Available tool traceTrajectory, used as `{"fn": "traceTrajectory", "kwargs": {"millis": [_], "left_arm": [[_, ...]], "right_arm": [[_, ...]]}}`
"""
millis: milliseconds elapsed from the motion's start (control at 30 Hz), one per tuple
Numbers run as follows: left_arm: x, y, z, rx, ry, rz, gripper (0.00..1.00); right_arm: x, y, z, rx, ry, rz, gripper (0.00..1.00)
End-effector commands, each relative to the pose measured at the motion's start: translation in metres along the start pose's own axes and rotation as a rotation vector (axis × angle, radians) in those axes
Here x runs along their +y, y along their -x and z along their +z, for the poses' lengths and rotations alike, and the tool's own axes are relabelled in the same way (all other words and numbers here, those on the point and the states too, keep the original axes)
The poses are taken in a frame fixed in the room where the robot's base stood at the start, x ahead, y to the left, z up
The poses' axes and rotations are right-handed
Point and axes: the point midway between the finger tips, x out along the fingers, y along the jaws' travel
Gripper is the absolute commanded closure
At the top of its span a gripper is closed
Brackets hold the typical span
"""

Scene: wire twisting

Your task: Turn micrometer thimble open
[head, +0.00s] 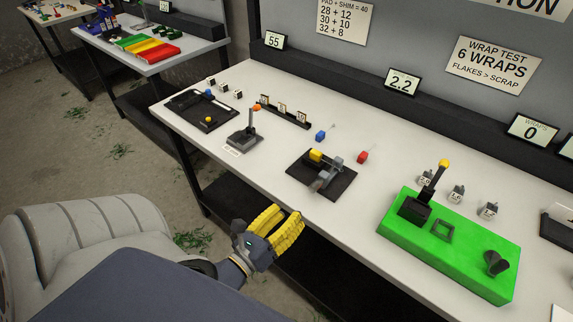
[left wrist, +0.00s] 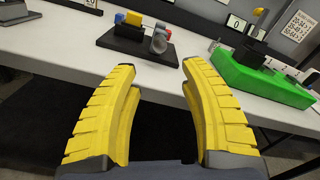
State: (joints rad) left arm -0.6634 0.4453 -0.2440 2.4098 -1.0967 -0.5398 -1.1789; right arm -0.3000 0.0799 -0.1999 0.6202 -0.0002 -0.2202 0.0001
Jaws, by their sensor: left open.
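The micrometer, a grey device, sits on a black base plate (head: 308,185) near the front edge of the table. A yellow block (head: 316,155) stands on the plate beside it. A grey rounded part (head: 319,186), which I take for the thimble, points toward the front. In the left wrist view the grey frame (left wrist: 160,39) shows beyond my fingers. My left gripper (head: 287,217) has yellow ribbed fingers. It is open and empty, just off the table's front edge and short of the micrometer. In the left wrist view its fingers (left wrist: 157,78) are wide apart. My right gripper is not in view.
A green block (head: 450,250) with a yellow-tipped lever stands right. A grey lever (head: 248,135) with an orange knob and a black tray (head: 200,110) stand left. Small blue (head: 320,136) and red (head: 362,157) pieces lie behind the micrometer. The table between micrometer and green block is clear.

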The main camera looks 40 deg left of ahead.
Motion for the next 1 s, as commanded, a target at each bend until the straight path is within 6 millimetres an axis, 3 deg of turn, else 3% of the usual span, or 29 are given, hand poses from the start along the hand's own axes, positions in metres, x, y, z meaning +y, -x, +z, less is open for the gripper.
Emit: {"fn": "traceTrajectory", "kwargs": {"millis": [267,367,567,700,1000], "left_arm": [[0.008,0.010,-0.006,0.007,0.032,0.052,0.56],[0.018,0.018,-0.013,0.024,0.134,0.110,0.56],[0.025,0.034,-0.033,0.069,0.640,0.179,0.56],[0.021,0.043,-0.038,0.060,1.123,0.195,0.56],[0.008,0.048,-0.012,-0.011,2.090,0.088,0.56]], "right_arm": [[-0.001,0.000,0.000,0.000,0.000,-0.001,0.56],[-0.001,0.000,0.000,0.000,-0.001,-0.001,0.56],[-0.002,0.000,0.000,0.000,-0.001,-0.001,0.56],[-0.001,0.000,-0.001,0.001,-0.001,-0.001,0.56],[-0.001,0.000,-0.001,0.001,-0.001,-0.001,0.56]]}}
